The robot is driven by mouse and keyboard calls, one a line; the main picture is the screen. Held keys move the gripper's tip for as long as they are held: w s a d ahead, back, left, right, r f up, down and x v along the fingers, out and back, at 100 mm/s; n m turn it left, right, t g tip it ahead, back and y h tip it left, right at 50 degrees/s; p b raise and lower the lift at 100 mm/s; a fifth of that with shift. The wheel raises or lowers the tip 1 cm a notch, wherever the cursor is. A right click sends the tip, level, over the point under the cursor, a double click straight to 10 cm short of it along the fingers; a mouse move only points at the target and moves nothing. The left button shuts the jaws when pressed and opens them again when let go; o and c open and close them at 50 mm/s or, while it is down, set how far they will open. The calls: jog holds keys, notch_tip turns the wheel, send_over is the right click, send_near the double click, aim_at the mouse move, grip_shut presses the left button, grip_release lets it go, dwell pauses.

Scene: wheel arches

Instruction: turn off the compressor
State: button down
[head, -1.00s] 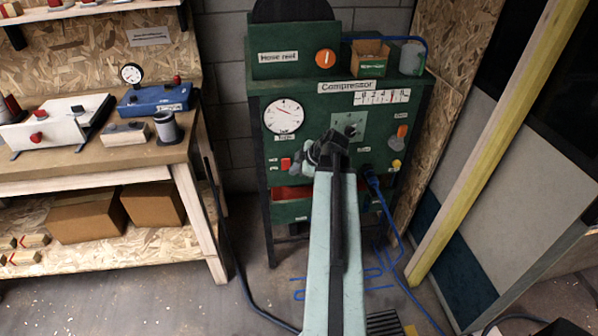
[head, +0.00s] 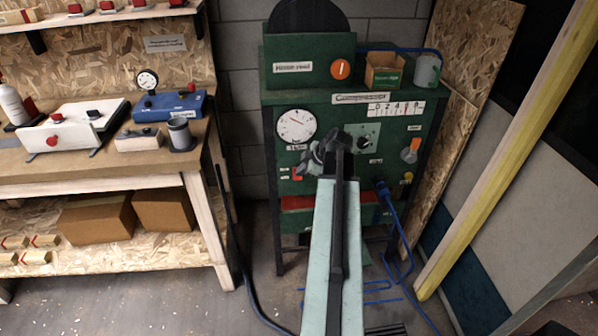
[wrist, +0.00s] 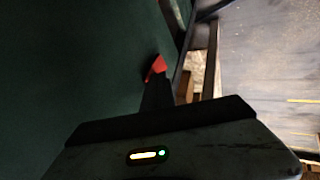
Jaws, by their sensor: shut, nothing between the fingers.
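The compressor (head: 350,185) is a dark green panel on a stand, with a labelled front. A red switch (head: 297,173) sits on the left of its front, under the round white gauge (head: 296,125). My gripper (head: 314,163) is in front of the panel, just right of the red switch, and partly hides the area beside it. In the wrist view a red part (wrist: 157,67), seemingly this switch, shows right at the tip of my shut gripper (wrist: 157,92). I cannot tell whether they touch. The switch's position is too small to read.
An orange knob (head: 341,69) is on the hose reel box above. A dark dial (head: 363,141) and an orange knob (head: 409,155) are right of my gripper. A blue hose (head: 388,200) hangs at lower right. A workbench (head: 100,165) stands left; a yellow post (head: 500,130) rises right.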

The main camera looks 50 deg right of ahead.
jog(key=shift+r+p, duration=0.8)
jog(key=shift+s, duration=0.1)
jog(key=a+p+v, duration=0.1)
jog(key=p+v, duration=0.8)
jog(key=v, duration=0.3)
jog(key=shift+s+a, duration=0.25)
jog(key=shift+f, duration=0.2)
